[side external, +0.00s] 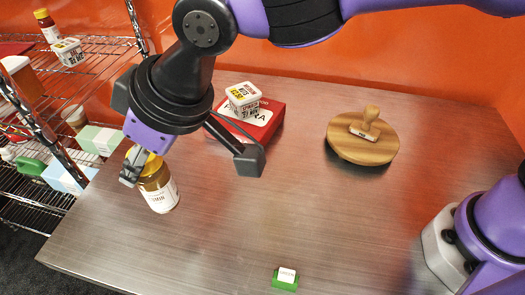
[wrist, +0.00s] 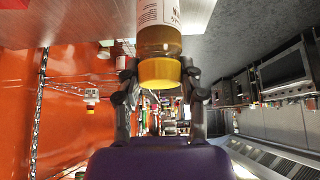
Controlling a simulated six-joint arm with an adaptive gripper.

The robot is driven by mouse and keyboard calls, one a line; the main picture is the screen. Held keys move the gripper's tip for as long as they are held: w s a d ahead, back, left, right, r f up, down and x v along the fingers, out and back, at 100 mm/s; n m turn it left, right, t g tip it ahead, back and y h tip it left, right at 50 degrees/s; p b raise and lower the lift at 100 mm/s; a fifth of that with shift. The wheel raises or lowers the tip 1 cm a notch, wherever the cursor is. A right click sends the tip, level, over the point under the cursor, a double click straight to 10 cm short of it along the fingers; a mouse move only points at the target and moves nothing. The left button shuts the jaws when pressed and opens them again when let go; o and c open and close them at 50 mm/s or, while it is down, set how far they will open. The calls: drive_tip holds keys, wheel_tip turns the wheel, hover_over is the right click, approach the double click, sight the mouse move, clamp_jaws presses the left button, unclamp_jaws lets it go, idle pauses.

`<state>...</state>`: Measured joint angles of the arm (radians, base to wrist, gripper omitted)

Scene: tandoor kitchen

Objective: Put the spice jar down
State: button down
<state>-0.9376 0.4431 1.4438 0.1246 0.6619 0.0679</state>
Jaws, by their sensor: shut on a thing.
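The spice jar (side external: 160,193) has a white label, brown contents and a yellow lid. It stands upright near the left edge of the steel table (side external: 240,225). I cannot tell whether its base touches the table. My gripper (side external: 143,163) is shut on the jar near its lid, reaching in from above. In the wrist view the jar (wrist: 160,42) shows lid toward me, between the two fingers of my gripper (wrist: 158,76). Part of the lid is hidden in the side view.
A red box (side external: 265,127) with a white tub (side external: 243,96) on it stands behind. A round wooden board (side external: 350,148) holds a wooden-handled block (side external: 366,124). A green label holder (side external: 285,282) is at the front. Wire shelves (side external: 95,48) stand left. The table's middle is clear.

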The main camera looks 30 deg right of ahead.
drive_tip(key=w+d+f, duration=0.2)
drive_tip(key=w+f, duration=0.5)
drive_tip(key=f, duration=0.1)
drive_tip(key=shift+w+d+f, duration=0.15)
drive_tip(key=shift+w+f, duration=0.1)
drive_tip(key=shift+f, duration=0.15)
drive_tip(key=shift+f, duration=0.15)
drive_tip(key=shift+c, duration=2.2)
unclamp_jaws()
